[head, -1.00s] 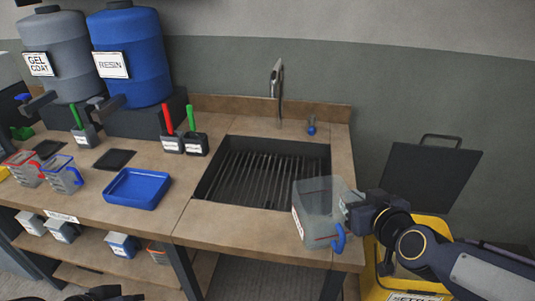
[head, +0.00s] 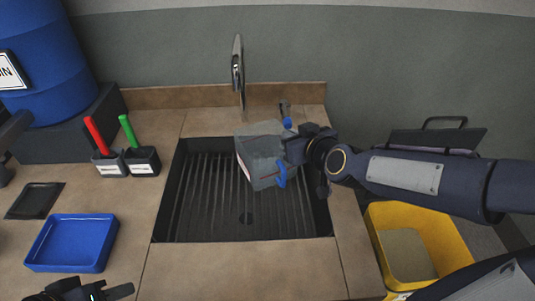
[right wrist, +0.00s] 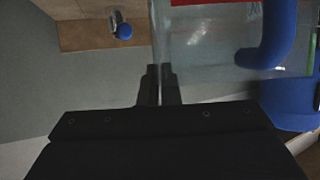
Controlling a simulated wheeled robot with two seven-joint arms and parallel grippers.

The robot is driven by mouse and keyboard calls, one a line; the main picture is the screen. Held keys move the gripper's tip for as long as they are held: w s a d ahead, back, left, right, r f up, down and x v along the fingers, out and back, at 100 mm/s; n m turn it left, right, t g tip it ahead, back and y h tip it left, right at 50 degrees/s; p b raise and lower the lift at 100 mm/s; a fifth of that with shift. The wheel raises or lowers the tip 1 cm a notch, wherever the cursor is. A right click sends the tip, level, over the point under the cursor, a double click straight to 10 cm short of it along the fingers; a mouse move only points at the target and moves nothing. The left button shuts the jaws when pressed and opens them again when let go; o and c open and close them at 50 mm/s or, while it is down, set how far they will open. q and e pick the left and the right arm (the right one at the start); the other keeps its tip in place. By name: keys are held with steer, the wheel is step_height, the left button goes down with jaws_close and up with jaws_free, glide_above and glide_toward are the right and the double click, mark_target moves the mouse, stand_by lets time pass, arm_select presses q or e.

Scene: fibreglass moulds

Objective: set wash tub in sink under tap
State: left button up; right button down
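The wash tub (head: 262,158) is a see-through grey box with a blue handle and a white label. It is tilted above the right rear part of the dark ribbed sink (head: 205,225); I cannot tell its exact height. My right gripper (head: 290,148) is shut on its right wall. In the right wrist view, the fingers (right wrist: 158,85) pinch the tub's clear wall (right wrist: 205,45). The metal tap (head: 238,70) stands behind the sink, left of the tub. My left gripper (head: 115,291) is at the bottom left, partly cut off; its opening is unclear.
A small blue-tipped fitting (head: 286,122) stands close behind the tub. A blue tray (head: 72,243) and two dark holders with red (head: 97,133) and green (head: 128,130) handles are left of the sink. A yellow bin (head: 452,240) stands at right. The sink's left half is clear.

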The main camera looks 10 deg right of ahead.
mark_target(276, 147)
steer(key=w+f, duration=0.2)
steer(key=w+f+b, duration=0.1)
steer(key=w+f, duration=0.1)
steer(key=w, duration=0.1)
steer(key=w+a+f+b, duration=0.1)
steer(key=w+f, duration=0.1)
steer(key=shift+w+a+f, duration=0.1)
steer(key=shift+w+f, duration=0.15)
steer(key=shift+f, duration=0.05)
steer(key=shift+w+f, duration=0.35)
steer(key=shift+w+a+f+b, duration=0.1)
steer(key=shift+w+f+b, duration=0.1)
steer(key=shift+f+b, duration=0.1)
steer(key=shift+f, duration=1.4)
steer(key=shift+b, duration=0.35)
steer(key=shift+f, duration=0.25)
steer(key=c, duration=1.6)
jaws_free()
steer(key=shift+r, duration=0.1)
steer(key=shift+c, duration=0.2)
